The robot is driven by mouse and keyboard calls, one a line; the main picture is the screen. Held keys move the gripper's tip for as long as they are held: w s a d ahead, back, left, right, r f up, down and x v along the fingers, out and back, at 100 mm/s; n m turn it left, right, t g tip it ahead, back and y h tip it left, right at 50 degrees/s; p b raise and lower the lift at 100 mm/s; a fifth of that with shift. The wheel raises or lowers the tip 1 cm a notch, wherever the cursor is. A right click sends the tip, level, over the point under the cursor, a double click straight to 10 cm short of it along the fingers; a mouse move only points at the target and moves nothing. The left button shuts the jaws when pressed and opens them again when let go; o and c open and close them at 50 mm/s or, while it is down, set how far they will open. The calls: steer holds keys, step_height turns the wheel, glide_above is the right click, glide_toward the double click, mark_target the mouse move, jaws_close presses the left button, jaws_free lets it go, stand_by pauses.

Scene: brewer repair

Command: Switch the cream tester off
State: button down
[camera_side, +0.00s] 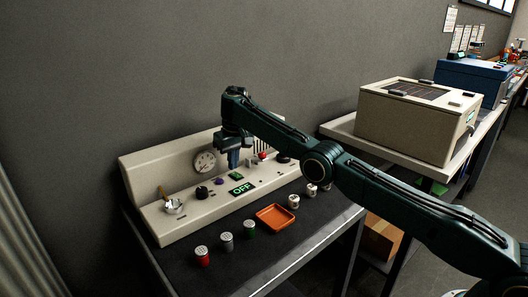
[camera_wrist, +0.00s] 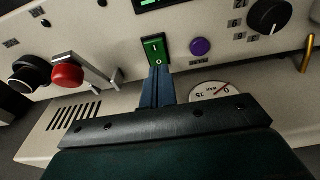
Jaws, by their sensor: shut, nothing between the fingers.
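The cream tester (camera_side: 182,218) stands against the wall on the dark bench. Its display (camera_side: 242,189) reads OFF in the side view. The green rocker switch (camera_wrist: 153,46) shows in the wrist view, with the I mark farther from my fingers and the O mark nearer. My gripper (camera_side: 233,165) points down over the panel, shut and empty. In the wrist view its fingertips (camera_wrist: 158,70) are at the O end of the switch; I cannot tell whether they touch it. The fingers hide the panel just behind that end.
An orange tray (camera_side: 275,217) and several small canisters stand in front of the tester. A beige machine (camera_side: 410,122) is at right.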

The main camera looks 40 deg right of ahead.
mark_target(234, 173)
steer(key=shift+r, duration=2.8)
steer(key=s+d+r+t, duration=0.1)
steer(key=s+d+r, duration=0.1)
steer(key=s+r, duration=0.3)
steer(key=s+d+r, duration=0.1)
steer(key=s+r, duration=0.2)
steer(key=r, duration=0.5)
steer(key=s+d+r+t, duration=0.1)
steer(key=s+r, duration=0.2)
steer(key=s, duration=0.4)
steer(key=s+d+r, duration=0.2)
steer(key=s+r, duration=0.1)
steer(key=s, duration=0.3)
steer(key=s+f, duration=0.3)
steer(key=s, duration=0.6)
steer(key=s+f+t, duration=0.1)
steer(key=s+f, duration=0.2)
steer(key=s, duration=0.7)
steer(key=s+f, duration=0.4)
steer(key=s, duration=0.5)
steer(key=shift+s+a+t, duration=0.25)
steer(key=shift+s+t, duration=0.1)
steer(key=shift+t, duration=0.05)
